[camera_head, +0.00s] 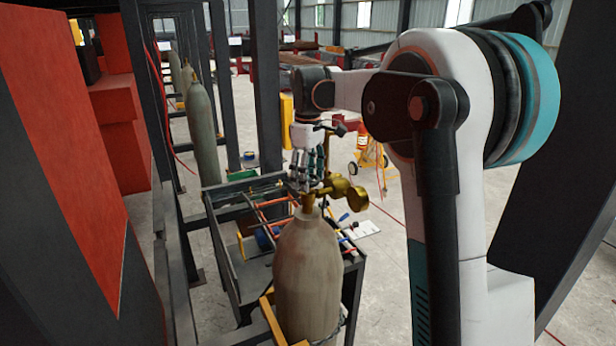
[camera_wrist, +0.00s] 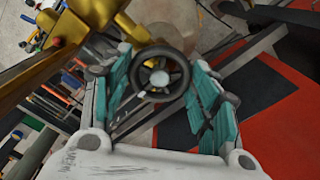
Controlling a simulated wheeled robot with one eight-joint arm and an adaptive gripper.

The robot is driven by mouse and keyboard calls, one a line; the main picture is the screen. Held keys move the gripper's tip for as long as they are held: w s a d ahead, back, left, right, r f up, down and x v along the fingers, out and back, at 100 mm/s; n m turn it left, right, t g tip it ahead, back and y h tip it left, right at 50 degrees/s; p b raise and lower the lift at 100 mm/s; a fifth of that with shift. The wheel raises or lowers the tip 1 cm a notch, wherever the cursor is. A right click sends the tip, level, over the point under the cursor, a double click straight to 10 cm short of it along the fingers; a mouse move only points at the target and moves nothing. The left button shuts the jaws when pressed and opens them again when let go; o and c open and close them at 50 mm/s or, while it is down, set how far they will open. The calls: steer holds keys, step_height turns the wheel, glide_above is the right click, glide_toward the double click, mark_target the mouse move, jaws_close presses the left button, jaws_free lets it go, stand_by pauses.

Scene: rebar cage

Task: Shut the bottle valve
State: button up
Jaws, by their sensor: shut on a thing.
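The gas bottle (camera_head: 308,270) is tan, worn and upright, with a brass valve (camera_head: 340,190) on its neck. My gripper (camera_head: 308,178) reaches down onto the top of the valve from above. The brass valve body (camera_wrist: 98,14) shows at upper left there. In the head view the handwheel is hidden behind the fingers.
A dark metal cart (camera_head: 225,262) with loose tools stands just behind the bottle. Another tall bottle (camera_head: 203,135) stands farther back at left. Dark steel posts (camera_head: 267,90) and a red panel (camera_head: 65,150) close in the left side. A yellow trolley (camera_head: 372,158) stands behind.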

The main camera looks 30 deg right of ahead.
stand_by(0.4)
steer(key=o, duration=1.1)
steer(key=shift+c, duration=0.2)
step_height(320, 180, up, 12)
